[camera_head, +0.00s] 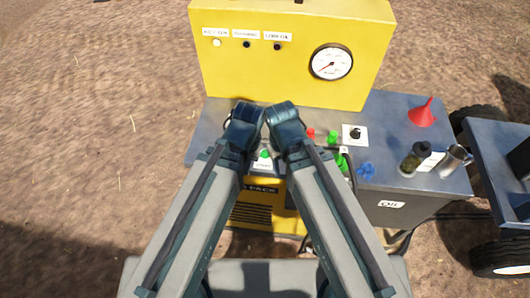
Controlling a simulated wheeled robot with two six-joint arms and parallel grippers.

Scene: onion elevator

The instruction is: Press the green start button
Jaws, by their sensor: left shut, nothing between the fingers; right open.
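A small round green button (264,154) sits on a pale plate on the front machine. It shows in the narrow gap between my two arms. A second green button or knob (332,137) stands on the grey top to the right, beside a red one (311,134). My two arms reach up from the bottom, and their teal joints come close together just above the first green button. No fingers of either gripper can be made out; they are hidden behind the arms. Contact with the button cannot be seen.
A yellow panel (285,75) with a round gauge (331,62) stands behind. A black knob (355,133), blue handwheel (366,170), red funnel (422,112), dark jar (414,158) and metal cup (453,162) are on the right. A wheeled cart (500,155) stands far right. Left ground is clear.

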